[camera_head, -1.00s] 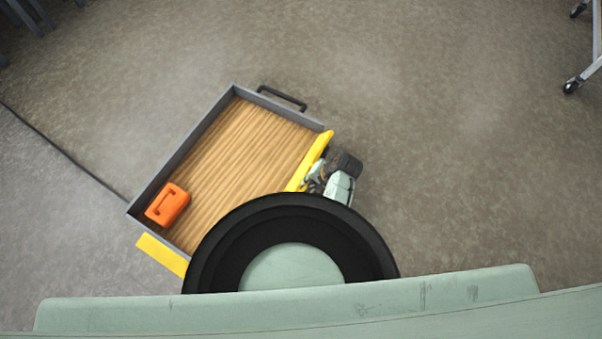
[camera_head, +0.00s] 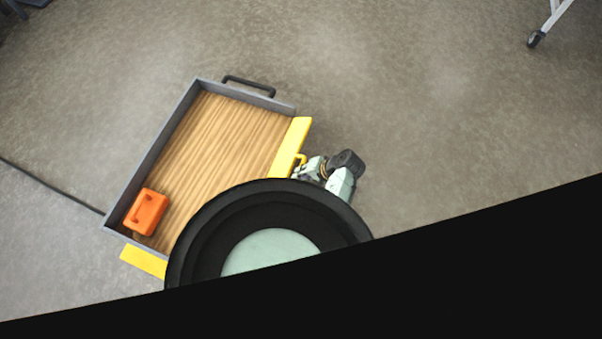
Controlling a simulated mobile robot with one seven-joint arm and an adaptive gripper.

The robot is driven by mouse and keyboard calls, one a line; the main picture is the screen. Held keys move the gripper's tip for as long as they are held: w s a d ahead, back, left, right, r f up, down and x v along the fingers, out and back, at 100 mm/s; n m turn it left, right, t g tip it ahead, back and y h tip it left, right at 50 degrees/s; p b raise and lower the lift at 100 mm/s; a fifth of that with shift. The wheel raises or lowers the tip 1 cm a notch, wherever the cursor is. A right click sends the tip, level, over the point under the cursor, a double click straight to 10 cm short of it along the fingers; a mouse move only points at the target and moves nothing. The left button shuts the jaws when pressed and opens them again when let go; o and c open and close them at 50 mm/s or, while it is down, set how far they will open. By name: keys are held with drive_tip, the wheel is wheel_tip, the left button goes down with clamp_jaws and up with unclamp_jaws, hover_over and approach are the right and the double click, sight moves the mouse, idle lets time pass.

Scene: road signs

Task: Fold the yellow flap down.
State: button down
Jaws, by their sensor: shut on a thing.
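A cart with a wood-grain bed (camera_head: 215,140) and grey side walls stands on the floor, left of centre. A yellow flap (camera_head: 292,140) runs along its right side and shows its broad face; its lower end is hidden by my body. A small yellow handle (camera_head: 300,158) sticks out from the flap's outer side. My gripper (camera_head: 305,166) is at this handle, shut on it, just right of the flap. The fingers are small and partly hard to make out. Another yellow panel (camera_head: 143,261) shows at the cart's lower left edge, partly hidden.
An orange case (camera_head: 147,212) lies in the bed's lower left corner. A black push bar (camera_head: 248,86) is on the cart's far end. A dark cable (camera_head: 50,185) runs along the floor at left. A castered leg (camera_head: 537,38) stands at upper right. The floor right of the cart is clear.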

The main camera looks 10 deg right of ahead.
drive_tip(key=shift+d+f, duration=0.1)
drive_tip(key=shift+f, duration=0.15)
drive_tip(key=c, duration=1.8)
unclamp_jaws()
drive_tip(key=shift+s+f, duration=0.1)
drive_tip(key=shift+c, duration=0.2)
drive_tip(key=shift+o, duration=1.2)
drive_tip(key=v, duration=1.2)
